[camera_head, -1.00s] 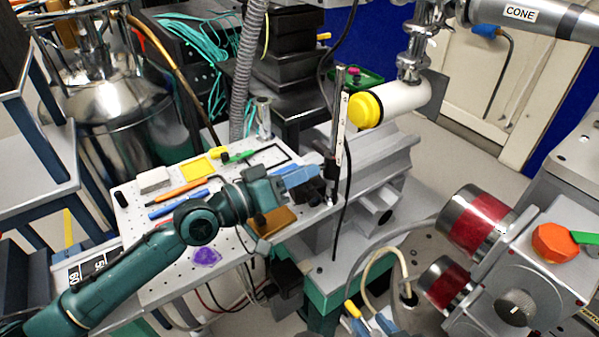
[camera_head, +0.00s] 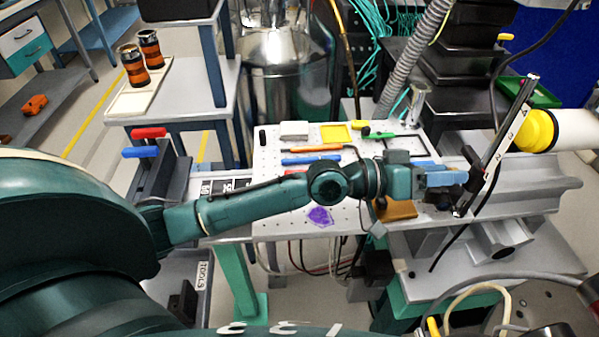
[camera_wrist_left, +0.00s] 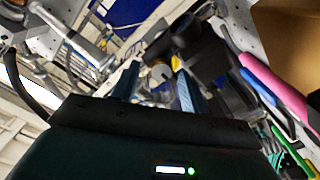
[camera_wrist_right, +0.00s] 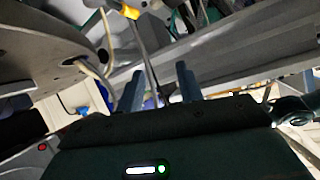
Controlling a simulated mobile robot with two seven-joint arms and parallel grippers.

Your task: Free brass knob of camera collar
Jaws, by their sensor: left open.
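My left gripper (camera_head: 452,180) reaches in from the left over the pegboard bench and ends beside the lower part of a marked upright post (camera_head: 503,145). In the left wrist view its two fingers (camera_wrist_left: 156,78) stand apart. A small, blurred brass-coloured round part (camera_wrist_left: 160,72) shows between and beyond them; I cannot tell surely that it is the collar's knob, or whether the fingers touch it. The collar is not clear in the head view, where dark parts crowd the post's foot. My right gripper (camera_wrist_right: 158,88) shows only in its own wrist view, with its fingers apart and nothing seen gripped.
A white cylinder with a yellow cap (camera_head: 537,131) is just right of the post. Tools and a purple piece (camera_head: 320,216) lie on the pegboard (camera_head: 275,205). A grey rail (camera_head: 540,190) runs behind the post's foot. A yellow-ended cable (camera_wrist_right: 130,12) hangs beyond my right fingers.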

